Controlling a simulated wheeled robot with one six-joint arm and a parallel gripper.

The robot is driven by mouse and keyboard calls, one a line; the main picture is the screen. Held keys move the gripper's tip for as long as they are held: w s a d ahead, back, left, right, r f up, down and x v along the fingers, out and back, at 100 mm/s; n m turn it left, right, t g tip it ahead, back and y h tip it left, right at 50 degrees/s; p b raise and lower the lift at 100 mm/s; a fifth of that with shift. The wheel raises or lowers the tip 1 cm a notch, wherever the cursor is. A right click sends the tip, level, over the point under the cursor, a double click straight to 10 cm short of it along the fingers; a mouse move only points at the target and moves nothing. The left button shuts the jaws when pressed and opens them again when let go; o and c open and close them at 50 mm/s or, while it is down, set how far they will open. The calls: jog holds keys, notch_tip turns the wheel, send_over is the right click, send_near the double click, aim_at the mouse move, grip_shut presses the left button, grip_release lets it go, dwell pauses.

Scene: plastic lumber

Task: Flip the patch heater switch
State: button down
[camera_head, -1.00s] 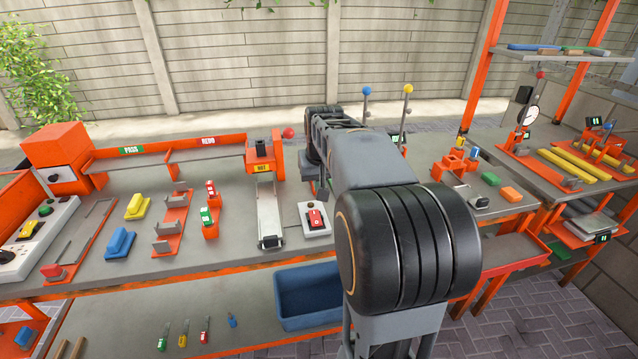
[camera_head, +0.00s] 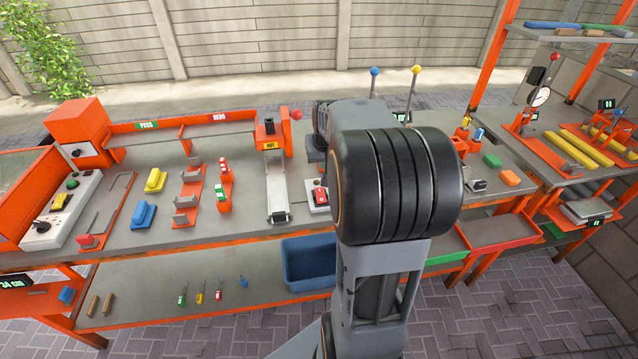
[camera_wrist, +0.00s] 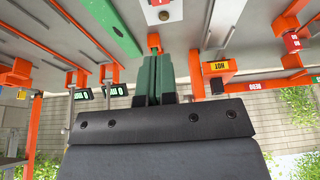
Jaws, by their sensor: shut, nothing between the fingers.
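A white switch box with a red rocker (camera_head: 320,196) sits on the bench just right of the orange heater stand with the yellow HOT label (camera_head: 270,145). My arm covers the box's right side. In the wrist view the picture is upside down; the HOT label (camera_wrist: 215,66) shows right of my gripper. My gripper (camera_wrist: 160,56) has green fingers, shut together and empty. A pale plate with a small round knob and a red piece (camera_wrist: 163,14) is cut off at the top edge there, beyond the fingertips. In the head view my arm hides the fingertips.
A grey metal channel (camera_head: 277,190) runs forward from the heater stand, left of the switch box. A lever with a red ball (camera_head: 297,114) rises beside the stand. A blue bin (camera_head: 308,262) is on the lower shelf. Green and orange blocks (camera_head: 510,178) lie to the right.

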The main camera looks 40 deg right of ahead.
aim_at(320, 189)
jog(key=shift+f, duration=0.1)
jog(key=x, duration=0.4)
jog(key=p+x, duration=0.1)
jog(key=x, duration=0.8)
jog(key=shift+s+f, duration=0.15)
jog(key=shift+f, duration=0.35)
jog(key=shift+a+p, duration=0.15)
jog(key=shift+p, duration=0.15)
